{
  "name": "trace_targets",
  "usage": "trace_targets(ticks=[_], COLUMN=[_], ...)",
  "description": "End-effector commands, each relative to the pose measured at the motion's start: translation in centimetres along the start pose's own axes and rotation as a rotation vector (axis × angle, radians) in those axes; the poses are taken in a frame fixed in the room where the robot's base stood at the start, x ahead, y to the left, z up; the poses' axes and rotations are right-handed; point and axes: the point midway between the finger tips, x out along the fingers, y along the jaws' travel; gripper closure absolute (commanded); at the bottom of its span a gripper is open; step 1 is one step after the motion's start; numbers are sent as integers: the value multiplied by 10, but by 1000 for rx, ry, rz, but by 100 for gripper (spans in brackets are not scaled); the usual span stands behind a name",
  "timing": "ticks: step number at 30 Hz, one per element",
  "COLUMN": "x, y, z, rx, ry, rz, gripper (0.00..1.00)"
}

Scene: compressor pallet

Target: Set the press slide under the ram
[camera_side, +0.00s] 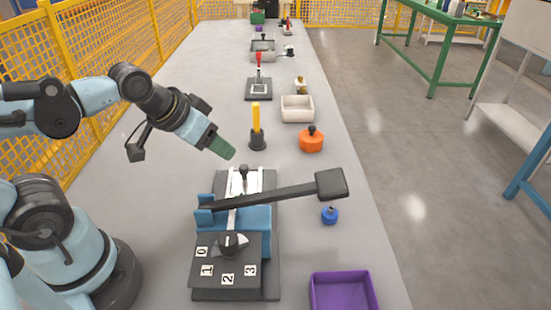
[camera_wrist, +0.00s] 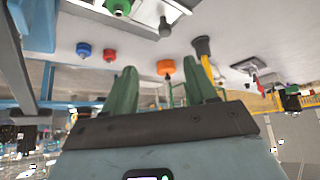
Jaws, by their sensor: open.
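The press stands in the front middle of the side view, with a blue body (camera_side: 256,240) on a dark base plate (camera_side: 269,181). The pale press slide (camera_side: 246,184) with a black ball knob (camera_side: 244,170) shows at its far end, behind the black lever. The knob also shows in the wrist view (camera_wrist: 165,28). The ram cannot be clearly made out. My gripper (camera_side: 224,149) is above and behind the knob, apart from it. Its green fingers (camera_wrist: 161,72) are open with nothing between them.
The long lever (camera_side: 275,195) crosses the press and ends in a block at right. A dial (camera_side: 230,243) numbered 0 to 3 is in front. A yellow-handled tool (camera_side: 256,118), orange knob (camera_side: 311,140), blue knob (camera_side: 330,215) and purple bin (camera_side: 343,275) stand nearby. The table left of the press is clear.

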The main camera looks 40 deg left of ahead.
Motion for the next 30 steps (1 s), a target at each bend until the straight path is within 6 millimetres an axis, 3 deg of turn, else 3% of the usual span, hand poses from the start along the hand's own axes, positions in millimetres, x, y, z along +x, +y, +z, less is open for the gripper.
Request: trace_targets(ticks=[3,8,21,30], x=[0,-1,13,27], y=[0,-1,-7,-10], z=[0,-8,-57,-71], rx=[0,0,0,0], ry=[-1,-47,-439,-608], rz=[0,-2,-4,0], gripper=[50,50,50,50])
